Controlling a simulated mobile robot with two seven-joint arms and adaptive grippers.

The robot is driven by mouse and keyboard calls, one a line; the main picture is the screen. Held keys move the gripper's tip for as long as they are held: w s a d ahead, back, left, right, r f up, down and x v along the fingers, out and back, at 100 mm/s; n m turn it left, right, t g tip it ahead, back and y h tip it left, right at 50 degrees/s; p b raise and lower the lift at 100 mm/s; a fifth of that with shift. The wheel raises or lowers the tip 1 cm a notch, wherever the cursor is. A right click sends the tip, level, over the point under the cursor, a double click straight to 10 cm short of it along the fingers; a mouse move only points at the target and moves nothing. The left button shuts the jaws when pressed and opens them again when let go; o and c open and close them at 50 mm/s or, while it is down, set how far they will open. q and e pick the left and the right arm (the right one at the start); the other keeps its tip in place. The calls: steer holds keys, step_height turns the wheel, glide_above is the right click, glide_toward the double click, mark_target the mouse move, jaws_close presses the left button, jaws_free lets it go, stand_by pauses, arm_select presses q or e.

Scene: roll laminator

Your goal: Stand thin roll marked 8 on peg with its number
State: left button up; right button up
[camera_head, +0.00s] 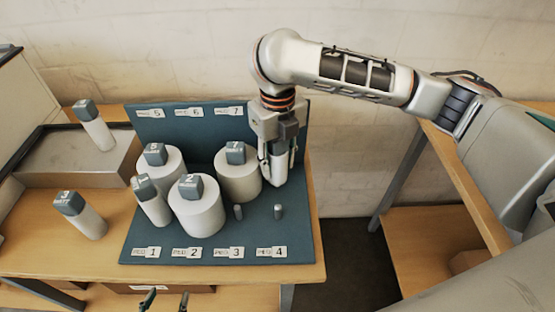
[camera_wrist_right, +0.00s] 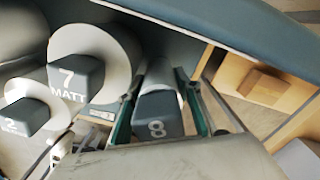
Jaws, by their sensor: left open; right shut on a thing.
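My right gripper (camera_head: 279,170) is shut on the thin white roll marked 8 (camera_head: 278,172). It holds the roll upright at the back right of the blue peg board (camera_head: 255,235), right of the thick roll marked 7 (camera_head: 238,180). The roll's grey cap with the 8 (camera_wrist_right: 158,118) shows between the fingers in the right wrist view. The peg under the roll is hidden, and I cannot tell whether the roll is on it or just above it. The board's 8 label is hidden behind my right gripper. My left gripper (camera_head: 166,303) is open and empty at the bottom edge.
A thick roll marked 2 (camera_head: 196,212), a thin roll (camera_head: 153,207) and a thick roll (camera_head: 168,160) stand on the board. Bare pegs show above labels 3 (camera_head: 238,212) and 4 (camera_head: 278,212). A thin roll marked 3 (camera_head: 87,222) and another (camera_head: 97,132) stand left.

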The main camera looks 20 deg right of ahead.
mark_target(278, 147)
steer(key=shift+f, duration=0.55)
steer(key=shift+f, duration=0.35)
steer(key=shift+s+f+p, duration=0.1)
steer(key=shift+f+p, duration=0.25)
steer(key=shift+f, duration=0.2)
steer(key=o, duration=1.2)
steer(key=shift+s, duration=0.1)
steer(key=shift+f, duration=0.1)
steer(key=shift+w+r, duration=0.2)
steer(key=shift+r, duration=4)
steer(key=shift+s+f, duration=0.1)
